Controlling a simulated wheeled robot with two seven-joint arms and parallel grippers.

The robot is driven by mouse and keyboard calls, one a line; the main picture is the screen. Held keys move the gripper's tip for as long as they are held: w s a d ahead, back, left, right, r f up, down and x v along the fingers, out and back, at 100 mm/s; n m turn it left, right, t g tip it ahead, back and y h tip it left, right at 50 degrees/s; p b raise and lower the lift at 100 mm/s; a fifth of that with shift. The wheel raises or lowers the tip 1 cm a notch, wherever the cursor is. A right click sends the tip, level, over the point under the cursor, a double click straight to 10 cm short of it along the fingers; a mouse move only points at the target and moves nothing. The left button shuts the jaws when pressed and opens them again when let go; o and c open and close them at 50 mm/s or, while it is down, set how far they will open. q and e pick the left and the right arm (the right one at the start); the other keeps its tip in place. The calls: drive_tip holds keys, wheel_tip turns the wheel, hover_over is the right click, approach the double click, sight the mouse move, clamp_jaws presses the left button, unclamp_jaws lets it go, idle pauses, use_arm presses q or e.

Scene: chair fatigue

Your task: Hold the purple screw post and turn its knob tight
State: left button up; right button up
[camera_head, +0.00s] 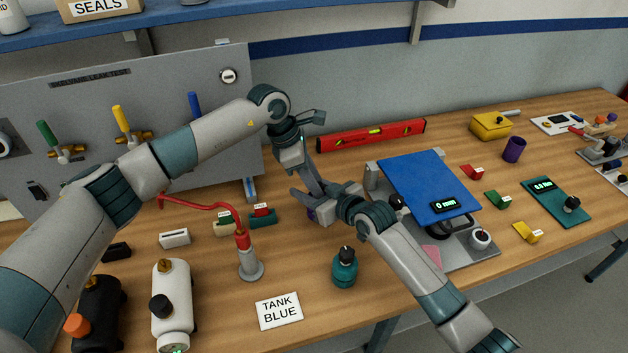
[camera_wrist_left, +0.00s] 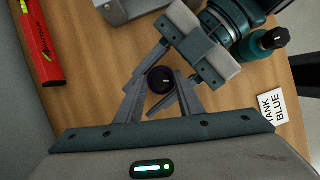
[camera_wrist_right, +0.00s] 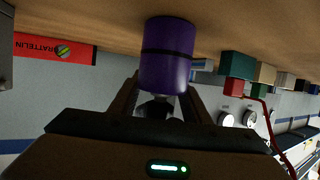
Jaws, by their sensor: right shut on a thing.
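The purple screw post (camera_wrist_right: 167,55) stands on the table as an upright cylinder with a dark band. In the head view only a sliver of it (camera_head: 311,213) shows between the grippers. Its dark round knob (camera_wrist_left: 161,80) is seen from above in the left wrist view. My right gripper (camera_wrist_right: 162,98) is shut on the post, with a finger on each side. My left gripper (camera_wrist_left: 161,90) points down over the knob. Its fingers are apart, one on either side of the knob; contact is not clear.
A blue-topped stand (camera_head: 430,185) is close on the right. A red-topped grey post (camera_head: 249,258), a teal bottle (camera_head: 344,270) and a TANK BLUE card (camera_head: 279,311) lie in front. A red level (camera_head: 371,135) lies behind. A purple cup (camera_head: 513,150) stands at the far right.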

use_arm(q)
drive_tip(key=v, duration=1.2)
idle(0.3)
drive_tip(key=shift+s+d+n+t+y, duration=0.2)
drive_tip(key=shift+s+n+t, duration=0.3)
drive_tip(key=shift+n, duration=0.6)
drive_tip(key=shift+s+d+n+t+y, duration=0.15)
drive_tip(key=shift+s+n+t, duration=0.35)
drive_tip(key=shift+n, duration=0.6)
drive_tip(key=shift+f, duration=0.15)
drive_tip(key=x, duration=1.2)
drive_tip(key=shift+s+d, duration=0.1)
drive_tip(key=shift+s, duration=0.05)
drive_tip(key=c, duration=0.8)
